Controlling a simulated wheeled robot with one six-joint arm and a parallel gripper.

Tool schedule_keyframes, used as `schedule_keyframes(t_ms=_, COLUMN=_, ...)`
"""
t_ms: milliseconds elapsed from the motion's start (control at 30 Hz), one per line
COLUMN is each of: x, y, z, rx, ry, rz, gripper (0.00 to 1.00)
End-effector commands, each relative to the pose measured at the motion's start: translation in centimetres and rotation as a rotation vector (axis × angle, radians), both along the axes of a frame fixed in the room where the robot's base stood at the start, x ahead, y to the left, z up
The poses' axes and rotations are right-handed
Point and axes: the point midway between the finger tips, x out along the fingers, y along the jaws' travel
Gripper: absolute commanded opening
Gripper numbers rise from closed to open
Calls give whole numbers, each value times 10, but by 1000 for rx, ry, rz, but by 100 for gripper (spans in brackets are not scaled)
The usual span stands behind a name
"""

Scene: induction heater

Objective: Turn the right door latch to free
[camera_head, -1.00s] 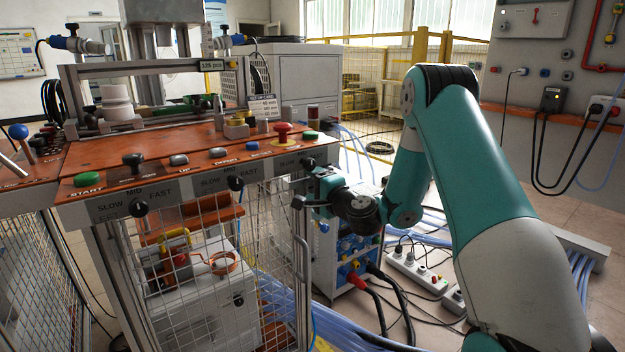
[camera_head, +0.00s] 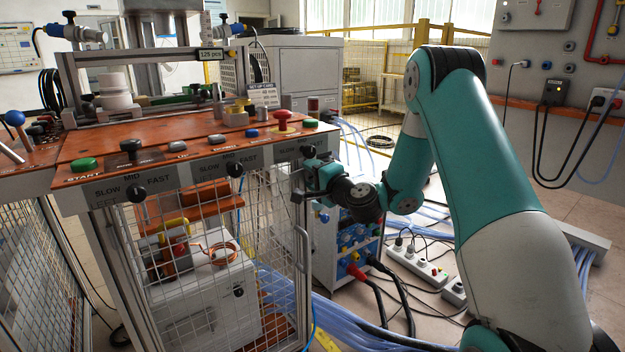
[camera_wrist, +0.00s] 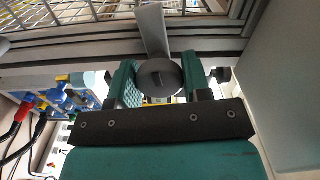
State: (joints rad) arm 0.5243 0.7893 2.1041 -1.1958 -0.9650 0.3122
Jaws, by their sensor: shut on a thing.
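In the head view my gripper (camera_head: 312,178) is at the upper right corner of the mesh door (camera_head: 302,250), just below the control panel. There the fingers and wrist hide most of the latch, so its exact angle cannot be told.
The orange control panel (camera_head: 150,168) with buttons and black knobs overhangs the door close above my gripper. A blue-fronted unit (camera_head: 352,245) with cables stands behind my wrist. Power strips (camera_head: 415,265) and hoses lie on the floor to the right.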

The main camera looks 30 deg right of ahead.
Motion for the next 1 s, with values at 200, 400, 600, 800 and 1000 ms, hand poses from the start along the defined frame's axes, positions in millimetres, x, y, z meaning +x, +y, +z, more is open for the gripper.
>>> schedule_keyframes(t_ms=200, x=0, y=0, z=-5, rx=-186, ry=-9, rz=-1, gripper=21)
schedule_keyframes(t_ms=400, x=0, y=0, z=-5, rx=-376, ry=-16, rz=-1, gripper=21)
schedule_keyframes(t_ms=600, x=0, y=0, z=-5, rx=-567, ry=-23, rz=-1, gripper=21)
schedule_keyframes(t_ms=800, x=0, y=0, z=-6, rx=-756, ry=-28, rz=0, gripper=21)
schedule_keyframes(t_ms=1000, x=0, y=0, z=-7, rx=-946, ry=-34, rz=-1, gripper=21)
